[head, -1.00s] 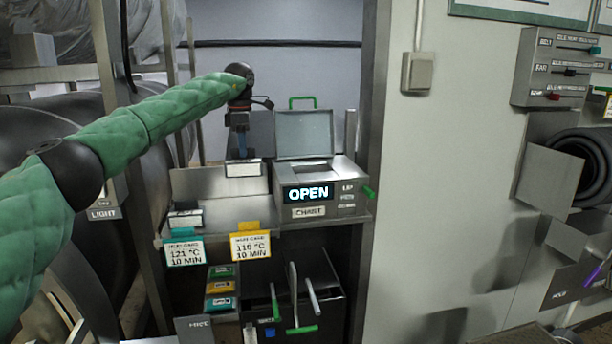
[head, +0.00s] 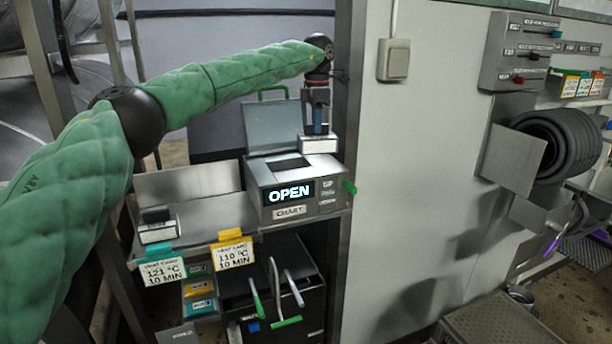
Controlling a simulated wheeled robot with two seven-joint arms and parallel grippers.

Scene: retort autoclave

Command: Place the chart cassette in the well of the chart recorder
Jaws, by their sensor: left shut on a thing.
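The chart recorder (head: 258,208) is a grey metal box on the shelf, with a lit OPEN display and a CHART label. Its lid (head: 271,127) with a green handle stands raised at the back. The rectangular well (head: 289,166) in its top looks empty. My left gripper (head: 317,130) points down and is shut on the chart cassette (head: 318,146), a small grey block with a white label. The cassette is over the recorder's right rear part, to the right of the well; I cannot tell its exact height. My right gripper is out of view.
A second labelled block (head: 158,229) sits at the shelf's left end. A teal card (head: 163,270) and a yellow card (head: 233,255) hang at the shelf front. A green knob (head: 349,187) sticks out at the recorder's right, near the wall post.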

